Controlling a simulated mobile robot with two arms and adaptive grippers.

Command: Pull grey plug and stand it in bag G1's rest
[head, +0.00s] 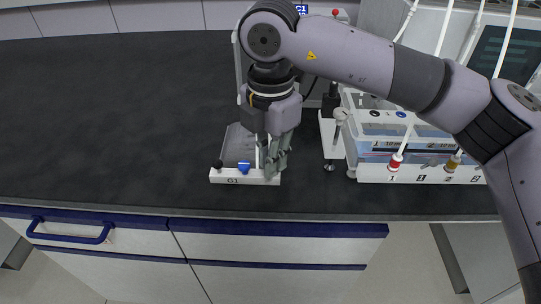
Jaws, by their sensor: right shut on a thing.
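My right gripper (273,158) points down over the right side of a low white rest labelled G1 (258,181), close to its front edge. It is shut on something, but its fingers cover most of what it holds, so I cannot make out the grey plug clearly. A blue piece (243,167) sits in the rest left of my fingers, and a dark round knob (217,164) is at its left front corner. A flat grey panel (238,143) lies behind them. I cannot tell whether the held thing touches the rest. My left gripper is out of view.
Right of the rest stands a rack with blue panels (380,144) and numbered front positions. The dark bench (110,120) is clear at left.

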